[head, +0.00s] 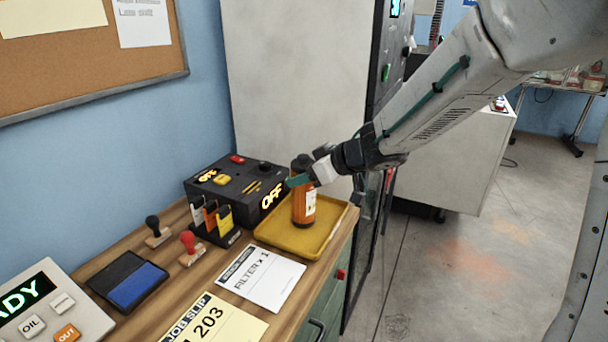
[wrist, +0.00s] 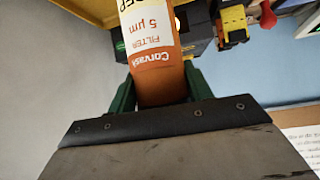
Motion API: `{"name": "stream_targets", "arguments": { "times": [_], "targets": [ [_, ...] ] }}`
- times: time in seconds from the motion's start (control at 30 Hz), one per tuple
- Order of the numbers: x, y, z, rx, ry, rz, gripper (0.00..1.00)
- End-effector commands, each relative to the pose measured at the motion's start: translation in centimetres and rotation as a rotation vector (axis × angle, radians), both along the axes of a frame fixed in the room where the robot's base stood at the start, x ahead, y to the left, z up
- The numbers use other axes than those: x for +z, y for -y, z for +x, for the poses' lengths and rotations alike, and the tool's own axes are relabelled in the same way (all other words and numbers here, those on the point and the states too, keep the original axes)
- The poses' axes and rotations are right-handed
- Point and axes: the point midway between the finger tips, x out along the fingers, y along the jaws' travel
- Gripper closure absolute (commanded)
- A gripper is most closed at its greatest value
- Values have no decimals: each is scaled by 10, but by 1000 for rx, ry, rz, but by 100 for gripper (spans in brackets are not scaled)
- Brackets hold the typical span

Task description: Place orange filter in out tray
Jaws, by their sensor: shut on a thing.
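The orange filter (head: 303,209) is a cylinder with a white label and a dark top. It is upright at the yellow tray (head: 272,238), with its base over or on the tray floor; I cannot tell if it touches. My gripper (head: 301,180) reaches in from the right and is shut on the filter's upper part. In the wrist view the green fingers (wrist: 160,92) sit on either side of the filter (wrist: 152,58), whose label reads "FILTER 5 µm". The tray's edge also shows in the wrist view (wrist: 82,10).
A black box (head: 228,190) lit "OFF" stands behind the tray, with a small card rack (head: 214,226) to the left. Paper slips (head: 262,279), two stamps, a blue ink pad (head: 138,284) and a panel (head: 48,312) cover the wooden bench. Its right edge is close to the tray.

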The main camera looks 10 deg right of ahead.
Motion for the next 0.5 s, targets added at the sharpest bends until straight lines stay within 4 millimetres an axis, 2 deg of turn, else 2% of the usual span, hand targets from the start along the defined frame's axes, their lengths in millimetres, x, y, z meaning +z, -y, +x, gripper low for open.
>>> {"name": "stream_targets", "arguments": {
  "times": [0.27,0.3,0.33,0.37,0.5],
  "targets": [
    [-3,0,0,0,-1,1,100],
    [-3,0,0,1,0,0,39],
    [-3,0,0,1,0,0,30],
    [-3,0,0,0,0,0,27],
    [-3,0,0,0,0,0,27]
  ]
}}
